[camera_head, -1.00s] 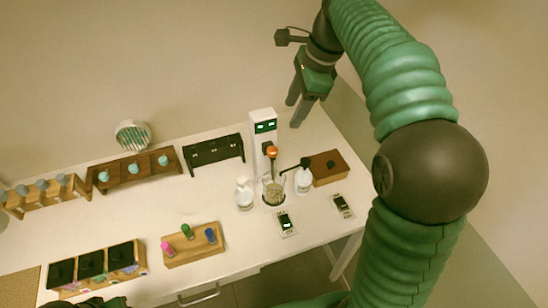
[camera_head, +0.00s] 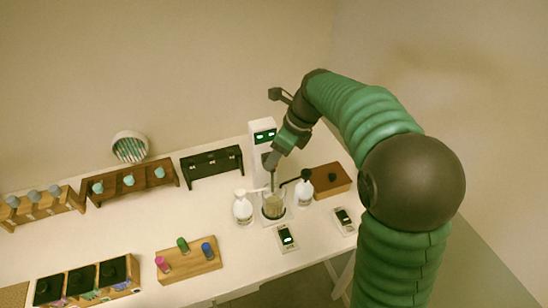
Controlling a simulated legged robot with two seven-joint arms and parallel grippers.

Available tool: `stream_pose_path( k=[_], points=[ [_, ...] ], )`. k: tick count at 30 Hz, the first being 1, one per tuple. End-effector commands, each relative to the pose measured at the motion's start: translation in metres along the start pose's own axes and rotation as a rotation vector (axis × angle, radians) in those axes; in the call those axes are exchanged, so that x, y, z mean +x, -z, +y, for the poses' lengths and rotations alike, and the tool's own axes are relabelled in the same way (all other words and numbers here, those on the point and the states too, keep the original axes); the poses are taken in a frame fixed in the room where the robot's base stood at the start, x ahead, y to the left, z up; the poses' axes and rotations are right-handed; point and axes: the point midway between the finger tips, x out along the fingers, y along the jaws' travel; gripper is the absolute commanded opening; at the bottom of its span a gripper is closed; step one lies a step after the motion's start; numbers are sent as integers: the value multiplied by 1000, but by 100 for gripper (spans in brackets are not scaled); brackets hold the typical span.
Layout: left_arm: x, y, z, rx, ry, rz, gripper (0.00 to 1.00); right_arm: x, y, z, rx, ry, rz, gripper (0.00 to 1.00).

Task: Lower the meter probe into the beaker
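The glass beaker (camera_head: 273,208) stands in front of the white meter stand (camera_head: 262,128), with greyish-brown contents. A thin dark probe stem (camera_head: 273,182) shows above the beaker, below my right gripper. My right gripper (camera_head: 270,163) points down at the front of the meter stand, at the probe's upper part. Its fingers hide the orange probe top, and I cannot tell whether they are closed on it. Whether the stem's lower end is inside the beaker is unclear. My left gripper is not in view.
A brown box (camera_head: 331,180) and small display devices (camera_head: 286,238) (camera_head: 344,220) are nearby. A wooden block (camera_head: 188,262) holds coloured vials.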

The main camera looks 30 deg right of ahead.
Motion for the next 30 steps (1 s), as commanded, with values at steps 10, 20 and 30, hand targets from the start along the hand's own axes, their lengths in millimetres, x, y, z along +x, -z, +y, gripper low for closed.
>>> stream_pose_path(
  k=[10,20,30],
  points=[
    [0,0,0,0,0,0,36,14,0,0,-1,1,-1,50],
    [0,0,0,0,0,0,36,14,0,0,-1,1,-1,13],
    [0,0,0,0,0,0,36,13,0,0,-1,2,-1,0]
  ],
)
